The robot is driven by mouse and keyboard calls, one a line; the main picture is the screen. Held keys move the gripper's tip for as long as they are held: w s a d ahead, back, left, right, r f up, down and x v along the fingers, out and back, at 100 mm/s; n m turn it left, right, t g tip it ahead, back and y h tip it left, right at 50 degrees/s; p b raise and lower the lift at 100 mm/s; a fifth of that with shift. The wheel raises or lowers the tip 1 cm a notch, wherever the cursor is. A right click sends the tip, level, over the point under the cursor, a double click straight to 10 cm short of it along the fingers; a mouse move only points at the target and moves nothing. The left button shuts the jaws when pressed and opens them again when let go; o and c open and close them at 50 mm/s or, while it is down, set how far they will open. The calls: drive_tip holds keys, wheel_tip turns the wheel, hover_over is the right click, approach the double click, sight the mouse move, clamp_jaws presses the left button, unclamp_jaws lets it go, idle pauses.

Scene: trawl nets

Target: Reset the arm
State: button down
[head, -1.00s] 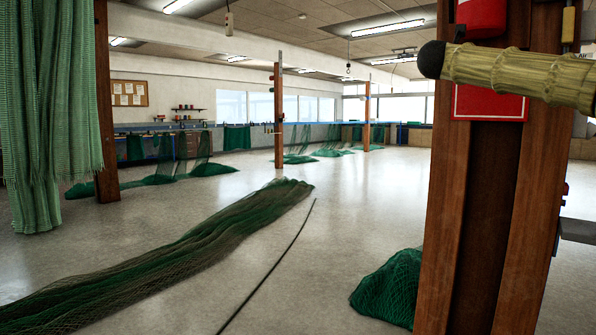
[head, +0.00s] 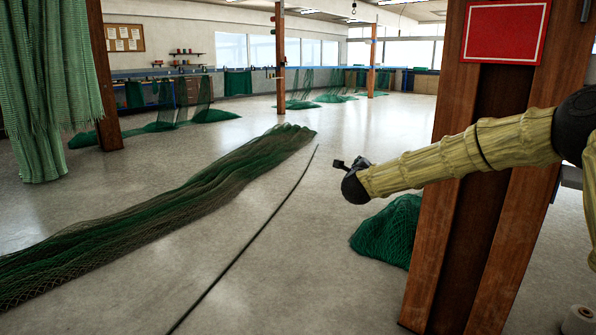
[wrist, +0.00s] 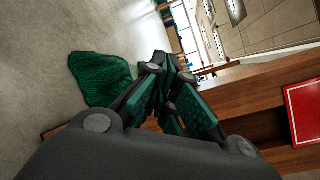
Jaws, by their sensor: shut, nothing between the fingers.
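My arm, in a yellow ribbed sleeve, reaches in from the right edge of the head view and ends in a dark wrist over the floor. In the wrist view my gripper (wrist: 168,66) shows dark links and green pads. The fingers are together with nothing between them. They are apart from the wooden post and the green net pile behind them.
A wooden post (head: 435,240) with a red sign (head: 505,31) stands close at right, behind my arm. A green net pile (head: 388,232) lies beside it. A long net (head: 170,210) and a dark line (head: 250,240) lie on the floor. Open floor stretches beyond.

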drive_tip(key=s+a+f+n+g+y, duration=0.15)
drive_tip(key=s+f+n, duration=0.3)
drive_tip(key=f, duration=0.55)
drive_tip(key=s+a+f+n+g+y, duration=0.1)
drive_tip(key=s+a+f+n, duration=0.3)
drive_tip(key=f, duration=0.7)
drive_tip(key=s+a+f+n+g+y, duration=0.1)
drive_tip(key=s+f+n+y, duration=0.15)
drive_tip(key=s+f, duration=0.55)
drive_tip(key=s+f+n+g, duration=0.5)
drive_tip(key=s+f+n, duration=0.3)
drive_tip(key=s+f, duration=1.2)
drive_tip(key=s+d+f+n+g, duration=0.3)
drive_tip(key=s, duration=0.9)
drive_tip(key=s+d+f+n+g, duration=0.2)
drive_tip(key=s+d+f+n, duration=0.1)
drive_tip(key=s, duration=0.9)
drive_tip(key=s+d+f+n+g, duration=0.2)
drive_tip(key=s+f+n+g, duration=0.15)
drive_tip(key=s, duration=0.85)
wheel_tip(320, 180, up, 17)
drive_tip(key=p, duration=1.7)
drive_tip(key=shift+d+h, duration=0.25)
drive_tip(key=shift+h, duration=0.05)
drive_tip(key=shift+s, duration=0.1)
